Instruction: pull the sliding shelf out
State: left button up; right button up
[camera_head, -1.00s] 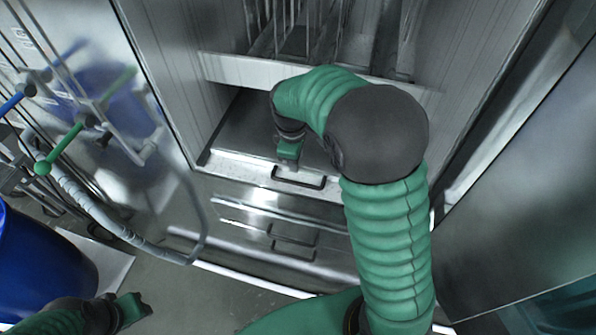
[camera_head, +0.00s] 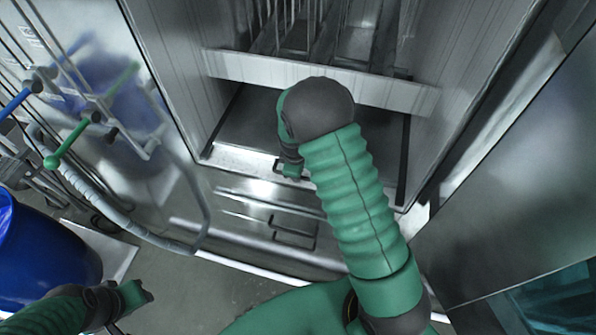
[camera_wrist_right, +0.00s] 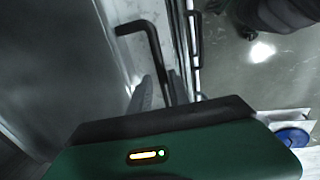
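The sliding shelf (camera_head: 245,125) is a dark flat panel low inside the metal cabinet, with a pale front edge and a black bar handle (camera_head: 277,166). My right gripper (camera_head: 291,172) is at this handle and covers part of it. In the right wrist view the handle (camera_wrist_right: 153,55) runs down behind the gripper's dark edge, beside a grey finger (camera_wrist_right: 143,95). The rest of the grip is hidden, so I cannot tell whether the fingers are closed on it. My left gripper (camera_head: 135,293) is low at the left, away from the shelf; its finger opening is unclear.
A second black handle (camera_head: 293,232) sits on the metal front below the shelf. A blue barrel (camera_head: 40,255) stands at the lower left, near pipes with a green-handled lever (camera_head: 70,142) and a hanging hose (camera_head: 130,230). A metal panel (camera_head: 510,190) borders the right.

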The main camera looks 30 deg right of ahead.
jog(key=shift+a+r, duration=0.1)
jog(key=shift+a, duration=0.3)
grip_shut()
jog(key=shift+w, duration=0.1)
jog(key=shift+d, duration=0.15)
dwell(0.4)
